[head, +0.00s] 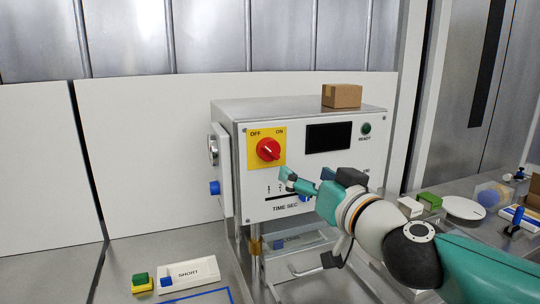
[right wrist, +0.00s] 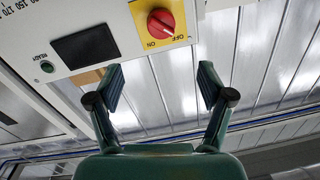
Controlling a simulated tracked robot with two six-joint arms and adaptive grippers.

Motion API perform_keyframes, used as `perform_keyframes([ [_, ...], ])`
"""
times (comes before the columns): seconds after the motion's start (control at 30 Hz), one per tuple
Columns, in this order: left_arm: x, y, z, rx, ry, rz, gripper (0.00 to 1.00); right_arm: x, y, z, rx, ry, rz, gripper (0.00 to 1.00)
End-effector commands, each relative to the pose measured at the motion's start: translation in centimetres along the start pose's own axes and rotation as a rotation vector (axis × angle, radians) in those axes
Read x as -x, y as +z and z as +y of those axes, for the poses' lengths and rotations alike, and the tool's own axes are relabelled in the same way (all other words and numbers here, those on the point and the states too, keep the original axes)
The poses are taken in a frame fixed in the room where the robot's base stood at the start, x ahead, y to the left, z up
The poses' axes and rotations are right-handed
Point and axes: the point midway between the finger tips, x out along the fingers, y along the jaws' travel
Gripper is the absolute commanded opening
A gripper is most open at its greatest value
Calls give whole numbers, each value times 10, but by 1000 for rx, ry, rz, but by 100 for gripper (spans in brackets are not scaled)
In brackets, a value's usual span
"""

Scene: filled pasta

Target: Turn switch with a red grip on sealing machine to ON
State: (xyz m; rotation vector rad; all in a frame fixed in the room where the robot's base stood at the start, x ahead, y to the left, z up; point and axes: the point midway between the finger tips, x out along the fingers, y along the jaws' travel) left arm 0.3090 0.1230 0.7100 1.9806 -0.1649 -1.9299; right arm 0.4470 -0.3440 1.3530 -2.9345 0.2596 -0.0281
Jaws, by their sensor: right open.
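The sealing machine (head: 298,127) is a light grey box with a yellow plate marked OFF at upper left and ON at upper right. The switch's round red grip (head: 268,150) sits on that plate. Its white line slants from upper left to lower right, seemingly in line with OFF. My right gripper (head: 289,179) is in front of the panel, below and right of the grip, apart from it. In the right wrist view the open fingers (right wrist: 161,75) have nothing between them. The red grip (right wrist: 160,23) shows beyond them at the top. My left gripper is out of view.
A cardboard box (head: 342,96) stands on the machine. A dark display (head: 328,136) and green READY button (head: 366,128) are right of the switch. A SHORT block (head: 188,271) and green-yellow block (head: 141,283) lie at front left. Small items clutter the right-hand table.

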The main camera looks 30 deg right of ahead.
Motion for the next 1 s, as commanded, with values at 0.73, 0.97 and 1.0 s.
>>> perform_keyframes([
  [0.73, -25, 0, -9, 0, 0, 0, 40, -140, 2, -3, 0, -5, -2, 80],
  [0.97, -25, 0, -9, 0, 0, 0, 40, -148, 2, -4, 0, -6, -1, 80],
  [1.0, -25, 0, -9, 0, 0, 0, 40, -148, 2, -4, 0, -6, -1, 80],
])
